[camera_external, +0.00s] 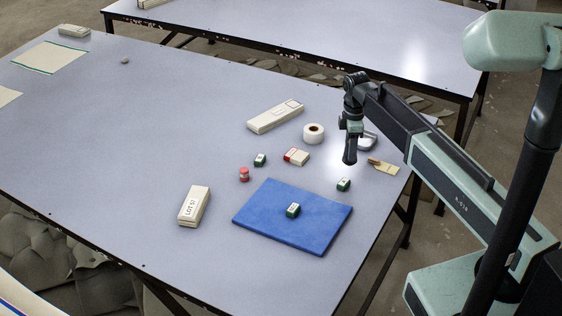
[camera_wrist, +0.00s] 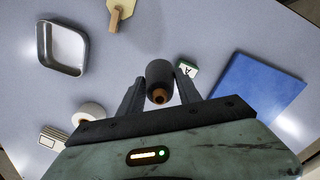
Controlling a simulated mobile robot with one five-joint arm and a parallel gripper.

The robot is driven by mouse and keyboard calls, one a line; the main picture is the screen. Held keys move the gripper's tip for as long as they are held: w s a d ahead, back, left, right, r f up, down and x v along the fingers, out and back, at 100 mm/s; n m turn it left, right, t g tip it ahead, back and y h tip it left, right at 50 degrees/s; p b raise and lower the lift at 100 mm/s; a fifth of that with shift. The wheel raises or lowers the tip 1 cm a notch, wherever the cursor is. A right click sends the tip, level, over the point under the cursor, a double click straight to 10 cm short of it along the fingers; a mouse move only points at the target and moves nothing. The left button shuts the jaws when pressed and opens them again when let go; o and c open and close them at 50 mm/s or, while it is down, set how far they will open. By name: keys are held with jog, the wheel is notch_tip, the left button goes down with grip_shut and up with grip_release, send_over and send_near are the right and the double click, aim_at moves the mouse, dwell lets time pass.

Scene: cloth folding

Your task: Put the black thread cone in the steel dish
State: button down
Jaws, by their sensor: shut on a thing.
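My gripper (camera_wrist: 160,98) is shut on the black thread cone (camera_wrist: 158,72), with one finger on each side of it. The cone's brown core end faces the wrist camera. In the external view the cone (camera_external: 349,155) hangs from my gripper (camera_external: 353,138) above the right side of the table. The steel dish (camera_wrist: 80,48) is a shallow rounded-square tray, empty, at the upper left of the wrist view. In the external view the dish (camera_external: 368,143) is partly hidden behind my gripper and arm. The cone is apart from the dish.
A blue mat (camera_external: 275,225) carries a green box (camera_external: 293,210). Another green box (camera_external: 343,184) stands below the cone in the external view. The table's left is mostly clear.

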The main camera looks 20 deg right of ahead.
jog(key=d+m, duration=0.2)
jog(key=d, duration=1)
jog(key=b, duration=0.1)
send_near(361, 141)
jog(key=shift+s+d+f, duration=0.1)
notch_tip(361, 141, down, 4)
jog(key=b, duration=0.4)
jog(key=shift+r, duration=0.25)
jog(key=shift+f, duration=0.15)
jog(key=c, duration=0.8)
grip_release()
jog(key=shift+c, duration=0.2)
